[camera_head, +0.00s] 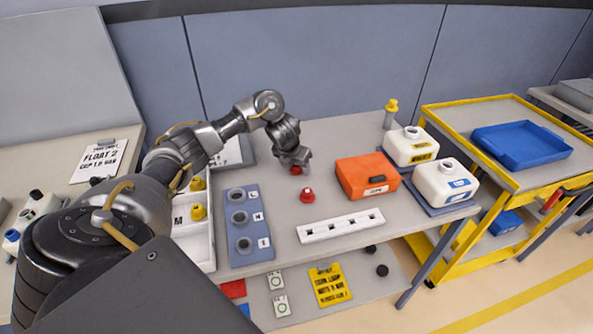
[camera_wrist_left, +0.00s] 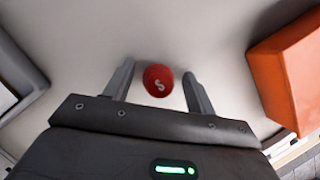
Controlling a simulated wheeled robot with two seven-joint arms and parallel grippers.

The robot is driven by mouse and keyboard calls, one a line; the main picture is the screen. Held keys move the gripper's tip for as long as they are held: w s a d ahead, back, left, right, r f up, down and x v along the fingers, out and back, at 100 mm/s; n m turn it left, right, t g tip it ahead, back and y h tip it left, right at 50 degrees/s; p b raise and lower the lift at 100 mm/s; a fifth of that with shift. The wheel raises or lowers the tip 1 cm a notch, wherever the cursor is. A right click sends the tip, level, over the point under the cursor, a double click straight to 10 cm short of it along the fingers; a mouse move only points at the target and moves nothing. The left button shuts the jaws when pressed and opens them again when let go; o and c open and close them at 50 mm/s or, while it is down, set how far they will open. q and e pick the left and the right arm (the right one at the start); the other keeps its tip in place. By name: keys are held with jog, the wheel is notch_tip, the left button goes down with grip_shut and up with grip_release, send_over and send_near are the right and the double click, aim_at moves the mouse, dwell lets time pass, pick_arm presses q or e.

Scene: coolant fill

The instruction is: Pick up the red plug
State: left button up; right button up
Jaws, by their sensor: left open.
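A small round red plug (camera_head: 296,170) is on the grey bench, just under the fingertips of my left gripper (camera_head: 294,163). In the left wrist view a red plug (camera_wrist_left: 158,79) with a pale "S" on top lies between the two spread fingers, with gaps on both sides. My left gripper (camera_wrist_left: 158,85) is open and holds nothing. A second red plug (camera_head: 307,195) with a wider base stands on the bench a little nearer the front. My right gripper does not show.
An orange case (camera_head: 367,176) stands right of the plugs, also in the left wrist view (camera_wrist_left: 292,78). A white slotted strip (camera_head: 340,226) and a blue-grey block with round holes (camera_head: 247,226) are nearer the front. White jugs (camera_head: 444,181) stand at the bench's right end.

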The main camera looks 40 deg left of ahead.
pick_arm(q)
jog(key=shift+r, duration=0.1)
jog(key=c, duration=1)
jog(key=shift+r, duration=0.1)
jog(key=shift+r, duration=0.25)
jog(key=p+v, duration=0.1)
jog(key=v, duration=0.1)
jog(key=w+p+v, duration=0.1)
jog(key=v, duration=0.1)
jog(key=shift+s+r, duration=0.1)
jog(key=shift+r, duration=0.3)
jog(key=s+d+r+p, duration=0.5)
jog(key=s+r, duration=0.2)
jog(key=s, duration=0.5)
jog(key=shift+s+r, duration=0.2)
jog(key=shift+r, duration=0.2)
